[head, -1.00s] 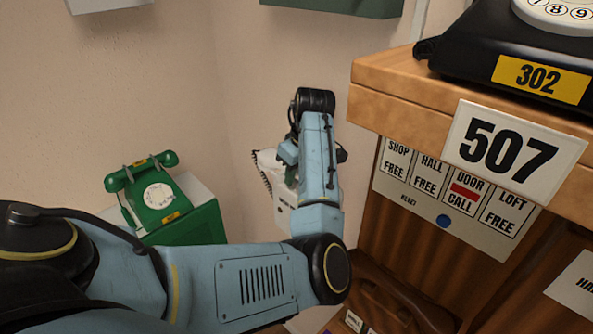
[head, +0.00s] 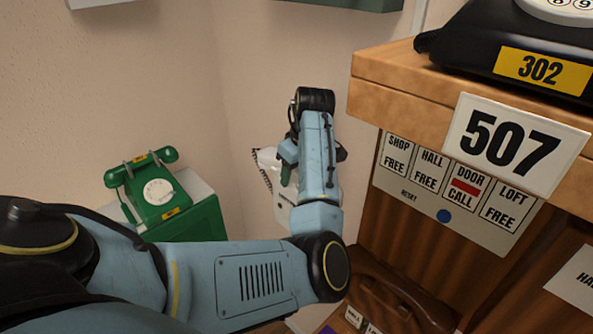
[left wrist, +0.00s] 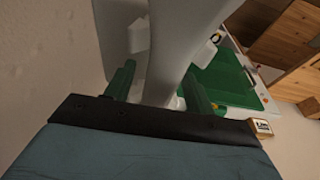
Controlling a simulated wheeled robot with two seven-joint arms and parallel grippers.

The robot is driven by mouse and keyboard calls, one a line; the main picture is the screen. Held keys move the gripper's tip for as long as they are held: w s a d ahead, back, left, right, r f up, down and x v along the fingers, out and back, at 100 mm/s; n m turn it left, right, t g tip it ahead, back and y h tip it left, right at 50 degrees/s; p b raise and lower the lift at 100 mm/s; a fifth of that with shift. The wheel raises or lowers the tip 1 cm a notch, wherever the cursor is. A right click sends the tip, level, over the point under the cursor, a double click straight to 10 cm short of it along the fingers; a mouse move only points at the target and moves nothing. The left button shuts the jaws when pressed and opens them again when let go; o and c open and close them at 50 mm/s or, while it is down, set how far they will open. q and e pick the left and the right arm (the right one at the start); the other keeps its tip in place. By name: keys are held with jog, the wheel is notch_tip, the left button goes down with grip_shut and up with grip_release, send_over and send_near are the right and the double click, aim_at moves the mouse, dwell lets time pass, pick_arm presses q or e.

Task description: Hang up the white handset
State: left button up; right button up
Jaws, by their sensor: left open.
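A white phone (head: 268,172) with a dark coiled cord shows by the wall, mostly hidden behind my left forearm. My left gripper (head: 289,160) is in front of it, with its green fingers partly hidden by the wrist. In the left wrist view a large pale curved piece, apparently the white handset (left wrist: 180,38), fills the space ahead of the fingers. The open left gripper (left wrist: 160,85) has one green finger on each side of its lower part. I cannot tell whether either finger touches it. My right gripper is not in view.
A green dial phone (head: 155,187) stands on a green block at left. At right are a wooden cabinet with a 507 sign (head: 510,134), a labelled panel (head: 455,190) and a black phone marked 302 (head: 540,68). The left wrist view shows a green surface (left wrist: 222,80).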

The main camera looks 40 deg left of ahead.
pick_arm(q)
jog(key=v, duration=1.3)
jog(key=shift+r, duration=0.2)
jog(key=shift+d+f, duration=0.1)
